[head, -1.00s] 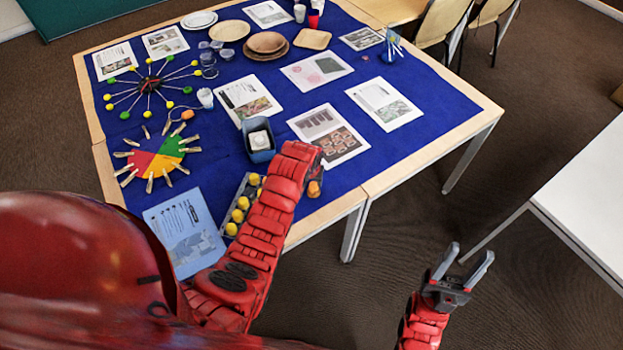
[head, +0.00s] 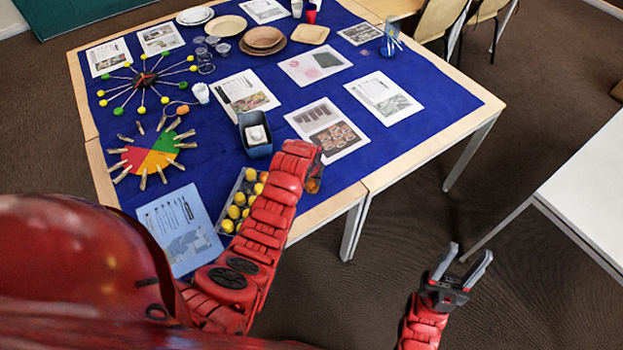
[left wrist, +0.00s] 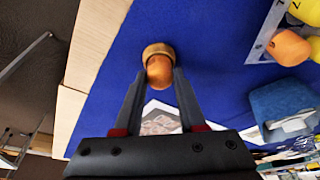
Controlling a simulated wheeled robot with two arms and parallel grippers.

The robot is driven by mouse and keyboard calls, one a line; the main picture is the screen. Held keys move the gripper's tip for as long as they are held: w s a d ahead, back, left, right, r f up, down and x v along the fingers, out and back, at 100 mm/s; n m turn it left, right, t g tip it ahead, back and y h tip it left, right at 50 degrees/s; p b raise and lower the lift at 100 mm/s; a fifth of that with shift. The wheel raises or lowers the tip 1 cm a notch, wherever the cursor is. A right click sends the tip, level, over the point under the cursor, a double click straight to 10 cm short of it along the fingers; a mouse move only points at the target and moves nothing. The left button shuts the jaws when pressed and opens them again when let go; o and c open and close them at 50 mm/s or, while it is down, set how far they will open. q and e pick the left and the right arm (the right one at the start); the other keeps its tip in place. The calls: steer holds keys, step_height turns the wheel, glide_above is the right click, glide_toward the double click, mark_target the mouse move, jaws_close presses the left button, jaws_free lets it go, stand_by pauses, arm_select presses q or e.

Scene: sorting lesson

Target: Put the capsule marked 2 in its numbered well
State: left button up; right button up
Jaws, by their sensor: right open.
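An orange capsule (left wrist: 159,70) stands between the fingertips of my left gripper (left wrist: 160,76) in the left wrist view, with a round tan piece at its far end. I cannot tell whether the fingers press on it, and no number shows on it. In the head view my left gripper (head: 312,172) is low over the table's front edge and mostly hides that capsule. The grey tray (head: 222,214) of wells holds several yellow capsules, left of my left arm; its corner shows in the left wrist view (left wrist: 262,42). My right gripper (head: 460,268) is open and empty, off the table.
A blue container (head: 255,148) with a white thing in it stands behind the tray. An orange capsule (left wrist: 288,47) lies by the tray corner. Printed sheets (head: 327,128), a colour wheel with clothespins (head: 150,158) and plates (head: 265,37) cover the blue cloth. Bare cloth (head: 345,180) lies right of my left gripper.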

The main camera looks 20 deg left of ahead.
arm_select(q)
steer(key=shift+r, duration=0.15)
steer(key=shift+r+p, duration=0.5)
steer(key=shift+r, duration=0.45)
steer(key=shift+r+p, duration=0.7)
steer(key=shift+r, duration=1.7)
steer(key=shift+w+a+r+b, duration=0.15)
steer(key=shift+a+r+b, duration=0.1)
steer(key=shift+r+b, duration=0.1)
steer(key=s+r+b, duration=0.5)
steer(key=r, duration=0.2)
steer(key=s+d+f+b, duration=0.1)
steer(key=s+d+f, duration=0.2)
steer(key=s, duration=0.5)
steer(key=shift+s+m+b, duration=0.3)
steer(key=shift+s, duration=0.05)
